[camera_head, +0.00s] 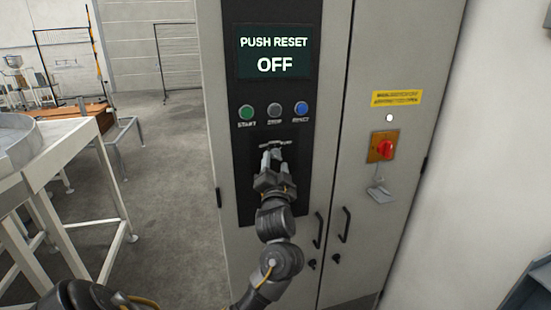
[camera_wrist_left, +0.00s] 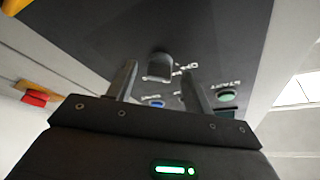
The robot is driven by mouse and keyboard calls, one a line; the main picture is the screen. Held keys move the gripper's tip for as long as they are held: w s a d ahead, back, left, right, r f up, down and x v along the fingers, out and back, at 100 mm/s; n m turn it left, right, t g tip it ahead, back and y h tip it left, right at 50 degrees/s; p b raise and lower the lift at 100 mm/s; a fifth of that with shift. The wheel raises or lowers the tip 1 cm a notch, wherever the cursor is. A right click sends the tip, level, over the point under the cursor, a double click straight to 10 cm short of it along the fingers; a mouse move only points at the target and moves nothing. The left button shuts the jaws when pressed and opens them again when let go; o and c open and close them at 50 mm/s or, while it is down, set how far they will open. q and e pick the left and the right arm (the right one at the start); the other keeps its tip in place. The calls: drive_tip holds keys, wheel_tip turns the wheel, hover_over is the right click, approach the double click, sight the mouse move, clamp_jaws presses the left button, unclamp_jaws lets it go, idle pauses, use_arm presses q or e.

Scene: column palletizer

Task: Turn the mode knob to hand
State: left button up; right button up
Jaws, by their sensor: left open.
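The control panel (camera_head: 302,178) is a dark plate on a grey cabinet. Its screen (camera_head: 273,52) reads "PUSH RESET" and "OFF". The mode knob (camera_wrist_left: 159,66) is a dark grey knob below the button row. In the wrist view it appears between the fingertips, with space on both sides. In the head view it is mostly hidden by the fingers, and its pointing direction is unclear. My left gripper (camera_head: 272,157) is open in front of the knob, fingers towards the panel; it also shows in the wrist view (camera_wrist_left: 158,70). My right gripper is out of view.
Green (camera_head: 247,112), grey (camera_head: 274,110) and blue (camera_head: 301,108) buttons sit above the knob. A red rotary switch (camera_head: 385,149) on a yellow plate is on the right door. Door handles (camera_head: 318,229) are below. A white-framed table (camera_head: 50,160) stands left; floor between is clear.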

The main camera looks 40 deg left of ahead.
use_arm(q)
drive_tip(key=shift+x, duration=0.8)
drive_tip(key=shift+c, duration=0.2)
drive_tip(key=shift+c, duration=1.2)
drive_tip(key=c, duration=0.7)
drive_tip(key=m+p, duration=0.1)
drive_tip(key=p, duration=0.1)
drive_tip(key=m+h+p, duration=0.1)
drive_tip(key=p, duration=0.2)
drive_tip(key=r+m+p, duration=0.1)
drive_tip(key=m+p, duration=0.1)
drive_tip(key=p, duration=0.1)
drive_tip(key=shift+s+h, duration=0.15)
drive_tip(key=shift+h, duration=0.25)
drive_tip(key=shift+a+f+m+h+p, duration=0.15)
drive_tip(key=shift+m+h+p, duration=0.45)
drive_tip(key=shift+m, duration=0.5)
drive_tip(key=m, duration=0.3)
drive_tip(key=shift+m+g+h, duration=0.3)
drive_tip(key=shift+g, duration=0.1)
drive_tip(key=shift+m, duration=0.5)
drive_tip(key=shift+g, duration=0.3)
